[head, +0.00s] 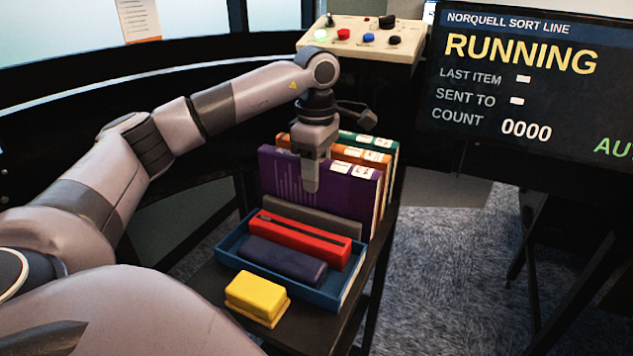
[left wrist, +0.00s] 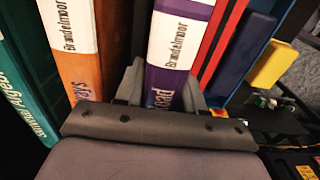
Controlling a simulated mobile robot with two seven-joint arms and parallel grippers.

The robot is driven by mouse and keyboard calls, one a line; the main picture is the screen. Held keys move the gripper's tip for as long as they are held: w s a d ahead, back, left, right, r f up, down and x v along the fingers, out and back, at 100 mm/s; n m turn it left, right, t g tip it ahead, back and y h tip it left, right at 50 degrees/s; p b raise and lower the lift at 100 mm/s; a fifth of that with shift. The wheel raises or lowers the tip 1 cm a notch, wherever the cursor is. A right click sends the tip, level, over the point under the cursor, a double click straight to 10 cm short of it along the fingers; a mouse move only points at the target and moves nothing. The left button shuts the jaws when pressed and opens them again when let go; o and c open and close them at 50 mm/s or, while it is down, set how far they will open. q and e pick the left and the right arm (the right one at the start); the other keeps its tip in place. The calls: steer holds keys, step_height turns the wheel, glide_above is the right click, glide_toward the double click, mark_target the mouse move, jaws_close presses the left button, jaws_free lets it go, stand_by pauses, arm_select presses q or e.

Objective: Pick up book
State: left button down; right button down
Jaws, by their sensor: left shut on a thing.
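Several books stand upright in a row on a small dark table. The purple book (head: 350,192) is nearest in the head view, with an orange book (head: 362,156) and a green book (head: 380,145) behind it. My left gripper (head: 311,186) points down over the top edge of the purple book. In the left wrist view, its fingers (left wrist: 163,92) are on either side of the purple book (left wrist: 165,85), shut on it. The orange book (left wrist: 82,75) stands right beside it there. My right gripper is not in view.
A blue tray (head: 225,247) in front of the books holds a red long item (head: 300,238) and a dark blue item (head: 283,261). A yellow block (head: 256,294) sits at the near edge. A button panel (head: 358,42) and a screen (head: 530,90) stand behind.

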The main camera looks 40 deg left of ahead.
arm_select(q)
step_height(320, 180, up, 7)
steer(key=shift+f, duration=0.15)
step_height(320, 180, up, 13)
steer(key=p, duration=0.4)
steer(key=shift+r, duration=0.2)
steer(key=shift+d, duration=0.1)
